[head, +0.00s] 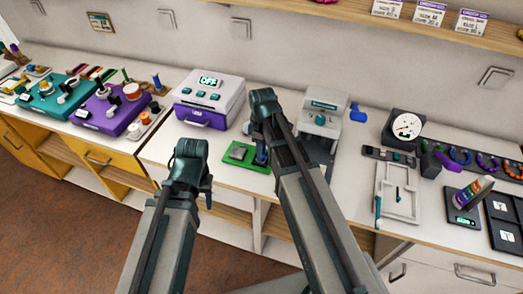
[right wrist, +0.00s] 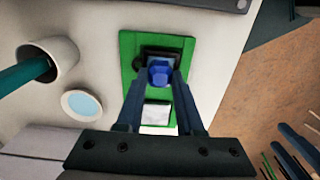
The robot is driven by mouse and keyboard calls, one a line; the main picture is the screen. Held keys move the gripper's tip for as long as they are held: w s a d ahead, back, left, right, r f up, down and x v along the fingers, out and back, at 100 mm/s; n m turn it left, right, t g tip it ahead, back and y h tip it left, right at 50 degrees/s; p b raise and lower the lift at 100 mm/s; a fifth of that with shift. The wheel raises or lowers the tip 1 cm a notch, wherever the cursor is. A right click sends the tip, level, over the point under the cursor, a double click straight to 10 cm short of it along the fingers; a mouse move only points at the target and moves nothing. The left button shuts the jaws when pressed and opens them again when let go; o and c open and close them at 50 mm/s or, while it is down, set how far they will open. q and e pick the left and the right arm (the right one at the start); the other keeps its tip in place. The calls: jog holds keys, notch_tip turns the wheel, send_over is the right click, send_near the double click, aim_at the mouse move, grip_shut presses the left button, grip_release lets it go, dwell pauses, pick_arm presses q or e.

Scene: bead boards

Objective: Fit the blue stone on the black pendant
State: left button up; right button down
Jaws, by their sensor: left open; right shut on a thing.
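In the right wrist view, the blue stone (right wrist: 160,74) is between the fingertips of my right gripper (right wrist: 158,82). The black pendant (right wrist: 146,58) lies on a green mat (right wrist: 128,70), with the stone over it and covering much of it. I cannot tell whether the stone touches the pendant or is seated in it. In the head view, my right gripper (head: 262,152) points down at the right part of the mat (head: 256,168), and its arm hides the stone and pendant. My left gripper (head: 206,192) is open and empty, in front and left of the mat.
A pale square block (right wrist: 156,115) lies on the mat near the pendant. A white and purple machine (head: 209,100) stands behind left, and a grey press-like device (head: 323,120) behind right. A white cup (right wrist: 48,62) stands beside the mat. A white tray (head: 400,205) lies further right.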

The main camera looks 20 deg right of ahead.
dwell(0.3)
jog(key=shift+c, duration=0.7)
grip_release()
jog(key=shift+r, duration=0.1)
jog(key=shift+r+p, duration=3.45)
jog(key=shift+p, duration=0.1)
jog(key=s+a+m+h, duration=0.1)
jog(key=s+a+m, duration=0.6)
jog(key=s+a, duration=0.3)
jog(key=s, duration=0.4)
jog(key=shift+s+a, duration=0.15)
jog(key=shift+a, duration=0.1)
